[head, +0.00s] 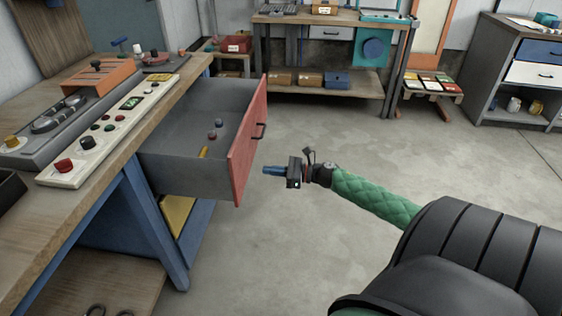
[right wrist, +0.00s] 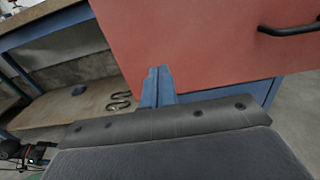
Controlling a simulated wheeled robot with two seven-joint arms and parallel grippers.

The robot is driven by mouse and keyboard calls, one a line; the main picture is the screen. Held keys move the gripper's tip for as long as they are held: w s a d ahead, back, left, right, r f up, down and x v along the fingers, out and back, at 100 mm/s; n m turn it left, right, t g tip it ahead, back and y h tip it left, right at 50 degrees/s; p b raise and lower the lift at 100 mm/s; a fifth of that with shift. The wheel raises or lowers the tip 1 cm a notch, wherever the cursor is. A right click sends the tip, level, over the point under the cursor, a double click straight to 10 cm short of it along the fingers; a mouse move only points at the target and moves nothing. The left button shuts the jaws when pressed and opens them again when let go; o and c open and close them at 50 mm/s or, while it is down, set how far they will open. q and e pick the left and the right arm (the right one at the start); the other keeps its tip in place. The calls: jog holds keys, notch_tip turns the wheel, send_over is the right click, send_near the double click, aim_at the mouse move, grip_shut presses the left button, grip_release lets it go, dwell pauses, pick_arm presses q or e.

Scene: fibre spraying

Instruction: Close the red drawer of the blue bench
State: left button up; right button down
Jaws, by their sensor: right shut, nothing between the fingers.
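The red drawer front (head: 247,140) belongs to a grey drawer pulled well out of the blue bench (head: 150,222). A dark handle (head: 259,131) sits on the red front. Small parts (head: 216,129) lie inside the drawer. My right gripper (head: 268,170) has blue fingers, is shut and empty, and points left at the drawer front, to the right of its lower part. In the right wrist view the fingers (right wrist: 157,82) show against the lower edge of the red front (right wrist: 200,45), with the handle (right wrist: 290,29) at upper right. I cannot tell whether they touch. My left gripper is not in view.
The wooden benchtop (head: 110,135) holds a white control panel (head: 110,125) and an orange-topped box (head: 97,75). A second workbench (head: 330,80) stands at the back, and a grey cabinet (head: 510,80) at the right. The concrete floor (head: 300,240) around my right arm is clear.

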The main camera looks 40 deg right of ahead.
aim_at(241, 168)
jog(key=p+x, duration=0.1)
jog(key=x, duration=0.5)
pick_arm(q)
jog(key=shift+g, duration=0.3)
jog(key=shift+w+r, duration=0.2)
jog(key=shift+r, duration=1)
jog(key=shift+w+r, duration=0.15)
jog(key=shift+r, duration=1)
pick_arm(e)
jog(key=shift+w+a, duration=0.35)
jog(key=shift+w, duration=0.1)
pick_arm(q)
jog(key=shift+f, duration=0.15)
pick_arm(e)
jog(key=shift+w+a, duration=0.4)
jog(key=shift+w, duration=0.05)
jog(key=b+x, duration=0.1)
jog(key=x, duration=0.3)
jog(key=shift+a, duration=0.15)
jog(key=b+x, duration=0.4)
jog(key=x, duration=2)
jog(key=shift+f, duration=0.1)
jog(key=shift+w, duration=0.15)
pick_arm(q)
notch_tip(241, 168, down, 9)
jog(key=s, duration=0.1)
pick_arm(e)
jog(key=shift+r, duration=0.25)
